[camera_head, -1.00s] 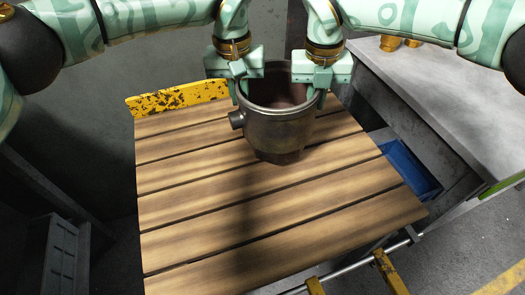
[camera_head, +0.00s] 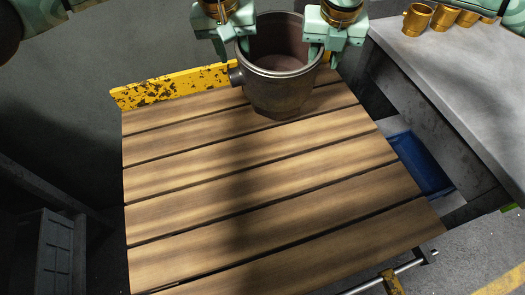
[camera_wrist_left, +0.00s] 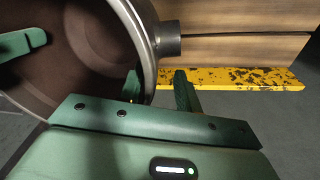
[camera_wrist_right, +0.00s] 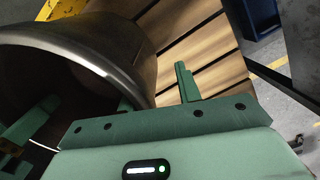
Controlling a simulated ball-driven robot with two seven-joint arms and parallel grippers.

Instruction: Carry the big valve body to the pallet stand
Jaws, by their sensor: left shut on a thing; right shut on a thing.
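The big valve body (camera_head: 277,88) is a dark metal, bucket-like vessel with an open top and a short side stub. It is upright over the far end of the slatted wooden pallet stand (camera_head: 270,190); I cannot tell whether its base touches the slats. My left gripper (camera_head: 234,52) is shut on its rim at the left, one finger inside and one outside, near the stub (camera_wrist_left: 168,38). My right gripper (camera_head: 322,55) is shut on the rim at the right. The rim also shows in the right wrist view (camera_wrist_right: 100,62).
A yellow chipped edge board (camera_head: 170,88) runs along the stand's far left edge. A grey bench (camera_head: 450,80) with several brass fittings (camera_head: 417,19) stands at the right. A blue bin (camera_head: 420,163) sits between them. The near slats are clear.

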